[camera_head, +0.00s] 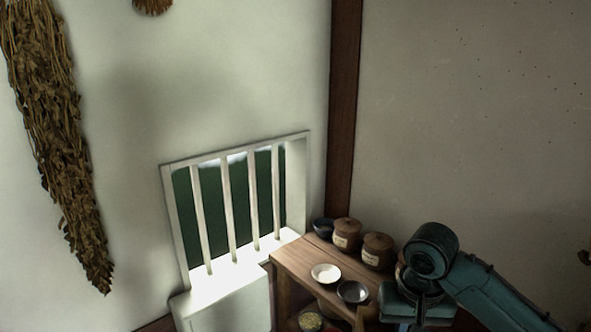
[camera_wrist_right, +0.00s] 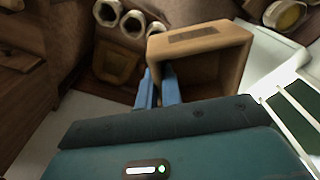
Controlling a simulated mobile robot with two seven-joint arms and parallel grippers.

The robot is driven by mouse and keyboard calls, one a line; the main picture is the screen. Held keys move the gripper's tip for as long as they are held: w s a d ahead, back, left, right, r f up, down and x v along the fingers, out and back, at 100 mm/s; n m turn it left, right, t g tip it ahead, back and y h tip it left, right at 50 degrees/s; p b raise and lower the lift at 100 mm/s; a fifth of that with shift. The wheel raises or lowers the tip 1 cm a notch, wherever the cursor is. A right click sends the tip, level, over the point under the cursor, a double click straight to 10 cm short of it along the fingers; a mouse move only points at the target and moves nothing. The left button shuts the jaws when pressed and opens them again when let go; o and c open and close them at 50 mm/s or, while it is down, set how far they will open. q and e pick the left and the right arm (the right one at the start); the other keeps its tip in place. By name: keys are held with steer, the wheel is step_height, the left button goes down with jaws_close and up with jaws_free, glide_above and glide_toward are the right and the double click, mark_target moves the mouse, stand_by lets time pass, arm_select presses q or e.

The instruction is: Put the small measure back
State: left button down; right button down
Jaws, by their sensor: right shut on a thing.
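A square, open wooden box (camera_wrist_right: 199,42), which looks like the small measure, is in the right wrist view with its hollow inside partly visible. My right gripper (camera_wrist_right: 159,84) is shut on its near left wall, its blue fingers close together there. In the head view my right arm comes in from the right over the wooden shelf unit's right end; its fingers and the box cannot be made out there. A smaller square wooden piece with a dark hollow (camera_wrist_right: 117,63) sits left of the fingers in the wrist view. My left gripper is not in view.
On the shelf unit (camera_head: 293,257) stand two lidded jars (camera_head: 346,236) (camera_head: 378,251), a white bowl (camera_head: 326,274) and a dark bowl (camera_head: 352,292). A round container of grain (camera_head: 310,321) is lower down. A barred window (camera_head: 240,205) is at left.

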steer(key=s+r+n, duration=0.1)
steer(key=s, duration=0.5)
steer(key=shift+d+r+n, duration=0.3)
steer(key=shift+s+a+f, duration=0.1)
